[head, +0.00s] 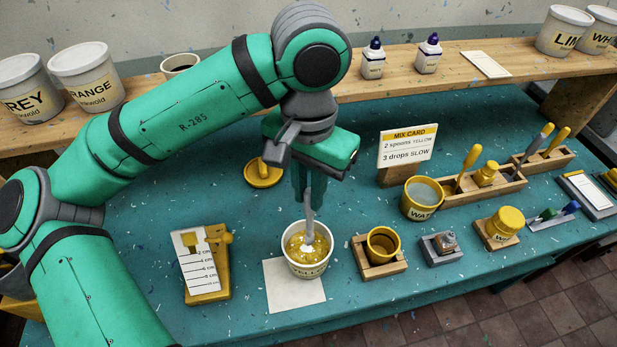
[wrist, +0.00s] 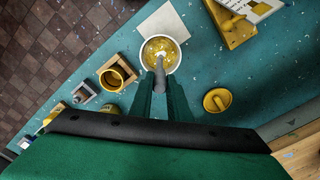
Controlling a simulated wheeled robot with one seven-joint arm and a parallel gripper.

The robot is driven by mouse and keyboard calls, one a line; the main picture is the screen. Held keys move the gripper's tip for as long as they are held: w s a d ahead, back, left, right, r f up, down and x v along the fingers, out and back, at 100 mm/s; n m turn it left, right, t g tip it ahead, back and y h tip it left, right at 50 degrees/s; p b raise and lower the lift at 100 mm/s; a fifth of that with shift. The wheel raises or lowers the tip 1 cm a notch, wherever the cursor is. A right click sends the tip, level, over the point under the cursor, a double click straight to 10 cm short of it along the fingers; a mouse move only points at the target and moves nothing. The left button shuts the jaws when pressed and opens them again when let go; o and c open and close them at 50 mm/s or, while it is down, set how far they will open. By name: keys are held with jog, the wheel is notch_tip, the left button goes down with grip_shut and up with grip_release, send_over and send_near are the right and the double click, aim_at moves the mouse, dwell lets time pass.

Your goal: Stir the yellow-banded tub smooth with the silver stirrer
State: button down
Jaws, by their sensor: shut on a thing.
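The tub (head: 306,270) is a white cup with dark lettering on its side, standing upright on a pale square sheet (head: 283,293). Its yellow contents look uneven, with a pale patch at the stirrer. My gripper (head: 309,185) is above the tub, shut on the silver stirrer (head: 309,215), whose lower end is inside the tub in the yellow contents. In the wrist view the stirrer (wrist: 160,76) runs from between my gripper's fingers (wrist: 162,103) into the tub (wrist: 179,54). The stirrer's tip is hidden in the contents.
A yellow stand with a scale card (head: 205,270) is left. A water pot (head: 421,200) and mix card (head: 408,147) are behind right. A yellow lid (head: 263,175) lies behind.

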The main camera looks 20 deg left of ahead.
aim_at(307, 217)
jog(key=f, duration=0.6)
jog(key=shift+s+a, duration=0.15)
jog(key=shift+s, duration=0.15)
jog(key=shift+f, duration=1.8)
jog(key=d, duration=0.3)
jog(key=shift+w, duration=0.3)
